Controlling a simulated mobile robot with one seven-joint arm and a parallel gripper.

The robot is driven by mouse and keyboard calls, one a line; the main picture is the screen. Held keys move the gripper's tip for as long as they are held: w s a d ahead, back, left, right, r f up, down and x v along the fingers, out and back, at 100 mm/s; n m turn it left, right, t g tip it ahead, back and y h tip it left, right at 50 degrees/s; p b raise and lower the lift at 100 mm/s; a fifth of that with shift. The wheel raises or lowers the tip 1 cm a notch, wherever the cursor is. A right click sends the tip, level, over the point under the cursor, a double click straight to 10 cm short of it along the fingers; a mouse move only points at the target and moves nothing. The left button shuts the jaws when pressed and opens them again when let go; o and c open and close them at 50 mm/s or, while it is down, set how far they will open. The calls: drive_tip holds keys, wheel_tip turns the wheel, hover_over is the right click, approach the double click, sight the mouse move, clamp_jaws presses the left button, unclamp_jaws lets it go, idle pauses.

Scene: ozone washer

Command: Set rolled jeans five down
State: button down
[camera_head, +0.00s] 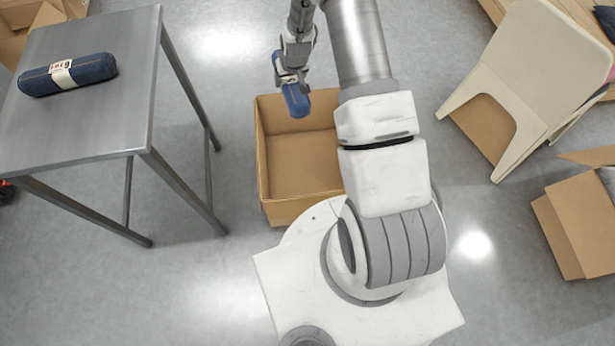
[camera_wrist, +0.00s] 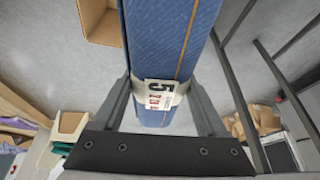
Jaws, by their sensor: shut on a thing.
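A blue rolled pair of jeans (camera_head: 297,101) is held in my gripper (camera_head: 290,80). In the wrist view the roll (camera_wrist: 165,40) runs lengthwise between the two fingers of my gripper (camera_wrist: 160,97). A white band around it reads "5". The roll's height above the box is hard to tell.
A grey metal table (camera_head: 80,125) stands at left, with another banded dark-blue roll (camera_head: 90,70) on it and free room around that roll. A beige chair (camera_head: 530,70) and an open carton (camera_head: 580,220) stand at right. Bare floor lies between table and box.

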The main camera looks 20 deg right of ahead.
drive_tip(key=d+f+b, duration=0.2)
drive_tip(key=f+b, duration=0.2)
drive_tip(key=f, duration=0.8)
drive_tip(key=d+f+b, duration=0.2)
drive_tip(key=f+b, duration=0.2)
drive_tip(key=f, duration=0.8)
drive_tip(key=m+h+b, duration=0.1)
drive_tip(key=m+b, duration=0.1)
drive_tip(key=b, duration=0.8)
hover_over(315, 183)
wheel_tip(315, 183, down, 31)
drive_tip(key=shift+f+b, duration=1.3)
drive_tip(key=shift+f, duration=0.9)
drive_tip(key=shift+f, duration=0.15)
drive_tip(key=shift+f, duration=0.45)
unclamp_jaws()
drive_tip(key=shift+r, duration=0.1)
